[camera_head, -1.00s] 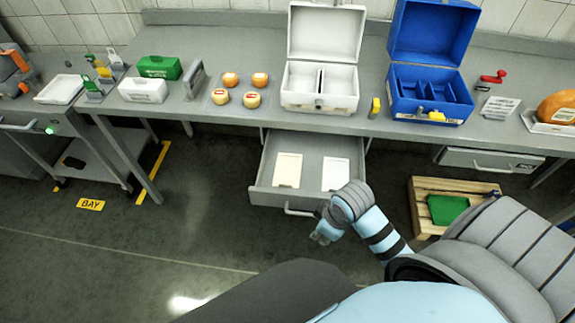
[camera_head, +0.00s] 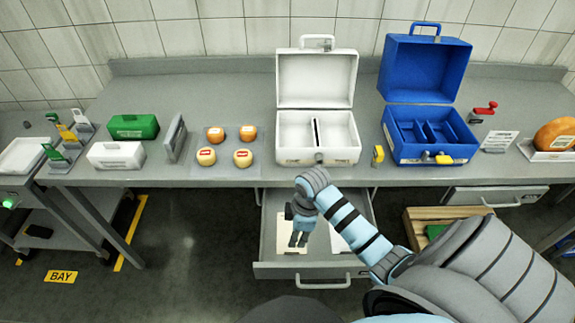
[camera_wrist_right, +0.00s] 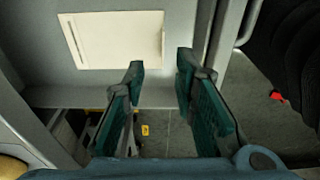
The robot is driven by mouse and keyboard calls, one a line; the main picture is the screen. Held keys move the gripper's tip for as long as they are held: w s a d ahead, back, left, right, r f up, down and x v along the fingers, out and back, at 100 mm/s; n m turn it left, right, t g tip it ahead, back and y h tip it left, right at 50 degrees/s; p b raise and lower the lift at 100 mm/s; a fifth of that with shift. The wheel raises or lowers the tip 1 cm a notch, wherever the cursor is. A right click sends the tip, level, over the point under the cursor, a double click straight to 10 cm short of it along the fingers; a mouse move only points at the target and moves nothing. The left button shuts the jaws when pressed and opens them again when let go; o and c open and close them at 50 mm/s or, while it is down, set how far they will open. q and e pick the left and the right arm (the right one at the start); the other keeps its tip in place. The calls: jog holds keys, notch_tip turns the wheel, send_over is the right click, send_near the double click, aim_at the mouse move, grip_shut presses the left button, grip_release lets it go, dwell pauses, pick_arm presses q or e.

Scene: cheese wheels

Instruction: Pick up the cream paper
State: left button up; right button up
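The cream paper (camera_head: 284,242) lies flat in the left part of the open grey drawer (camera_head: 268,222); my right gripper partly hides it in the head view. It also shows in the right wrist view (camera_wrist_right: 113,40), beyond the fingertips. My right gripper (camera_head: 298,241) hangs over the drawer with its fingers down. In the wrist view its two fingers (camera_wrist_right: 160,72) are apart with nothing between them, and the paper is up and left of them. A white paper (camera_head: 338,241) lies to the right in the drawer, partly behind my arm. My left gripper is not in view.
Above the drawer, the bench holds an open white case (camera_head: 318,155), an open blue case (camera_head: 428,150), and small cheeses (camera_head: 207,157) on a mat. The drawer's walls and front handle (camera_head: 310,284) border the papers. A wooden crate (camera_head: 420,216) stands on the right.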

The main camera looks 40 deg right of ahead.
send_over(292, 252)
jog(key=s, duration=0.1)
jog(key=f, duration=0.4)
jog(key=shift+d+f+b, duration=0.1)
jog(key=shift+d+b, duration=0.2)
jog(key=shift+b, duration=0.1)
jog(key=f, duration=0.1)
jog(key=w+f, duration=0.1)
jog(key=f, duration=0.1)
jog(key=f+b, duration=0.1)
jog(key=shift+w+a+f, duration=0.2)
jog(key=shift+a+f, duration=0.05)
jog(key=shift+f, duration=0.1)
jog(key=shift+s+r, duration=0.15)
jog(key=shift+s, duration=0.1)
jog(key=shift+c, duration=0.9)
jog(key=c, duration=0.3)
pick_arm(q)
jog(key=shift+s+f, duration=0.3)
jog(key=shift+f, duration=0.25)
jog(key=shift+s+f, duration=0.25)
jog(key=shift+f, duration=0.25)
pick_arm(e)
grip_shut()
